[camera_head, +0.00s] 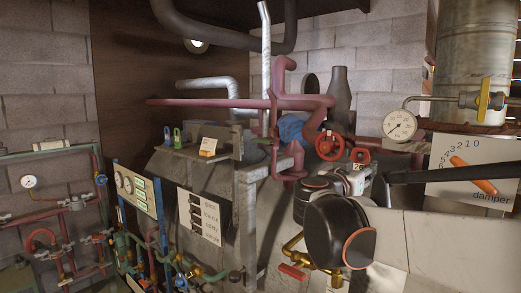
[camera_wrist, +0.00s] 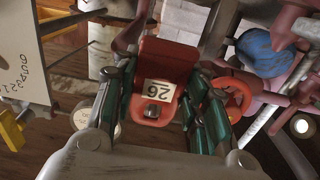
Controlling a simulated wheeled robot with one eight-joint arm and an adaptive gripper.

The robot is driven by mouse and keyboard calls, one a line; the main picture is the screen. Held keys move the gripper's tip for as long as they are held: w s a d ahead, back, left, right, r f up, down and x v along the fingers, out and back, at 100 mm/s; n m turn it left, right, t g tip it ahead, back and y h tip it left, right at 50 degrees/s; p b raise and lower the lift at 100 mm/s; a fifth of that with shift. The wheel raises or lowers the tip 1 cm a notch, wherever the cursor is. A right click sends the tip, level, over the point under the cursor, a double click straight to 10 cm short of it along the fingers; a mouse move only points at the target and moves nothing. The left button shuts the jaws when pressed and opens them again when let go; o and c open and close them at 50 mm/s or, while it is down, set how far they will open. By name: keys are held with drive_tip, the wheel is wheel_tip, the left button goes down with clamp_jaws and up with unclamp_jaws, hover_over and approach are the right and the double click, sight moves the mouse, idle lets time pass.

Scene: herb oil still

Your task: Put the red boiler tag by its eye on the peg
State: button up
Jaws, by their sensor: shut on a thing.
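The red boiler tag (camera_wrist: 165,62) sits between the green-padded fingers of my gripper (camera_wrist: 166,108) in the wrist view. Its white label reads 26, upside down there, and a dark spot, perhaps its eye, shows near the rounded lower end. In the head view my gripper (camera_head: 356,182) is in front of the boiler, partly hidden by my dark arm links. A red patch with a white label at its tip seems to be the tag. I cannot clearly make out the peg in either view.
A red handwheel (camera_head: 330,145) and a blue valve body (camera_head: 291,129) are close left of my gripper. A pressure gauge (camera_head: 399,125) and the damper plate (camera_head: 470,175) are to the right. Pink pipes run behind. A green tag (camera_head: 177,139) and an orange tag (camera_head: 208,147) stand further left.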

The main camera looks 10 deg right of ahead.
drive_tip(key=shift+f+b+x, duration=0.25)
drive_tip(key=shift+b+x, duration=0.2)
drive_tip(key=shift+x, duration=0.6)
idle(1.9)
drive_tip(key=shift+f, duration=0.2)
idle(0.3)
drive_tip(key=o, duration=1.1)
drive_tip(key=shift+a, duration=0.1)
drive_tip(key=v, duration=1.1)
drive_tip(key=shift+s+a, duration=0.3)
